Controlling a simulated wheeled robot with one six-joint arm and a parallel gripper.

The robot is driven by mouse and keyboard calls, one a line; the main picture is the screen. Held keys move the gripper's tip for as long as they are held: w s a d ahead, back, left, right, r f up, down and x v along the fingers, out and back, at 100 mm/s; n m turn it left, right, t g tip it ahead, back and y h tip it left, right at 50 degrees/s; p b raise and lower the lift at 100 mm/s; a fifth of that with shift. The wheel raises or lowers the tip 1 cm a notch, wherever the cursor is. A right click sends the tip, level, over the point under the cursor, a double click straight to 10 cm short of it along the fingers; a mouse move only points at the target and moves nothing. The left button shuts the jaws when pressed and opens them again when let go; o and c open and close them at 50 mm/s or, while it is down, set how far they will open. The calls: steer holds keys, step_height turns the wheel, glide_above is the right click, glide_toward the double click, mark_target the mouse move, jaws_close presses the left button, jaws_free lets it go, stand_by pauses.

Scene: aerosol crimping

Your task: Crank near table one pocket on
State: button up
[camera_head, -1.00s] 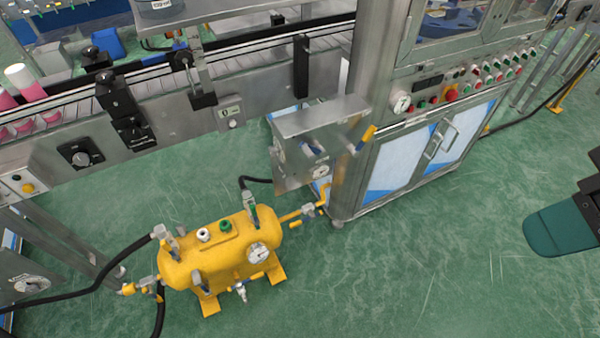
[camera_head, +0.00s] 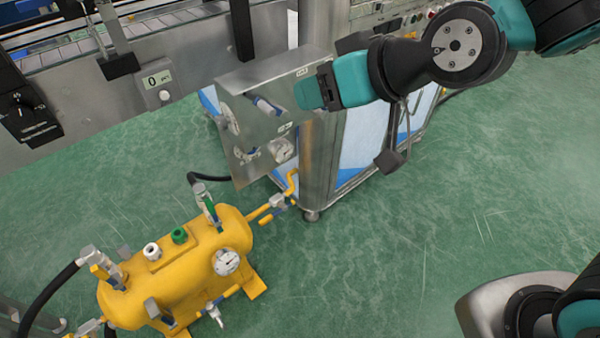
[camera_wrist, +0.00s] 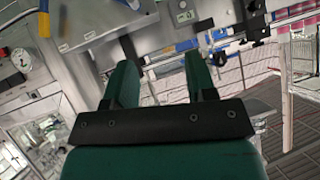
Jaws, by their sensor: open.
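My gripper (camera_head: 306,93) is in front of the steel control box (camera_head: 262,115), pointing left. In the wrist view its two green fingers (camera_wrist: 160,62) are apart, with nothing held between them. A bar with a yellow grip (camera_wrist: 43,22) shows at the upper left of the wrist view, outside the fingers; I cannot tell whether it is the crank. In the head view the arm covers the area right of the box where such a grip would show. The near table is not clearly visible in either current view.
A yellow pressure tank (camera_head: 180,265) with a gauge and hoses stands on the green floor, below the box. A conveyor frame (camera_head: 185,70) runs along the upper left. A steel cabinet post (camera_head: 320,160) stands close under my arm.

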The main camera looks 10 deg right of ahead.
mark_target(273, 113)
steer(key=w+a+f+t+y+b, duration=0.1)
steer(key=w+f+t+b, duration=0.2)
steer(key=f+b, duration=0.35)
steer(key=w+a+f+t+y+b, duration=0.1)
steer(key=w+f+t+b, duration=0.2)
steer(key=f+b, duration=0.35)
steer(key=shift+t, duration=0.7)
steer(key=p+x, duration=0.5)
steer(key=x, duration=0.3)
steer(key=shift+a, duration=0.15)
steer(key=shift+w+a+f, duration=0.2)
steer(key=shift+w+a, duration=0.15)
steer(key=shift+w, duration=0.2)
